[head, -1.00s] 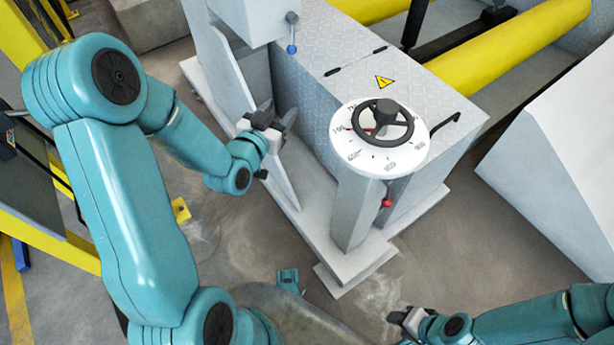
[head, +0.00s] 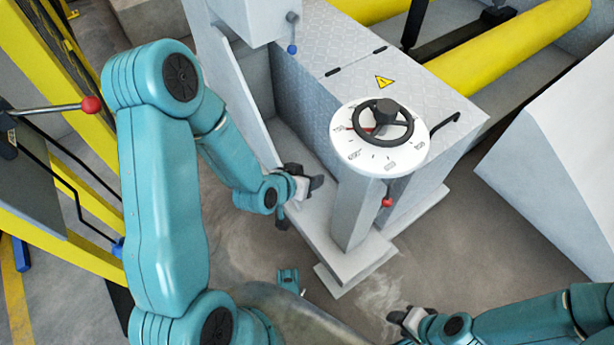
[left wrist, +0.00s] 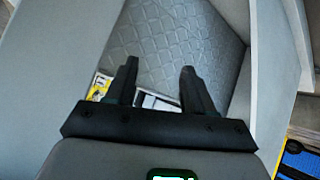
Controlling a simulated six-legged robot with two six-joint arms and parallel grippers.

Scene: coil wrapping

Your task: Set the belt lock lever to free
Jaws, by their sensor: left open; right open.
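Several levers show in the head view, and I cannot tell which is the belt lock lever. One with a red knob (head: 90,105) sticks out at the left by the yellow frame. One with a blue knob (head: 292,48) hangs from the grey box at the top. One with a red knob (head: 387,202) hangs below the white dial (head: 355,150). My left gripper (head: 306,192) is open and empty, left of the dial's post and apart from all three knobs. Its open fingers also show in the left wrist view (left wrist: 158,82). My right gripper (head: 400,322) is open and empty, low at the right.
A black handwheel (head: 386,119) sits on the dial. The grey tread-plate cabinet (head: 345,40) stands behind it, with a yellow roller (head: 500,55) beyond. A pale grey block (head: 560,170) is at the right. The floor (head: 470,250) between the post and that block is clear.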

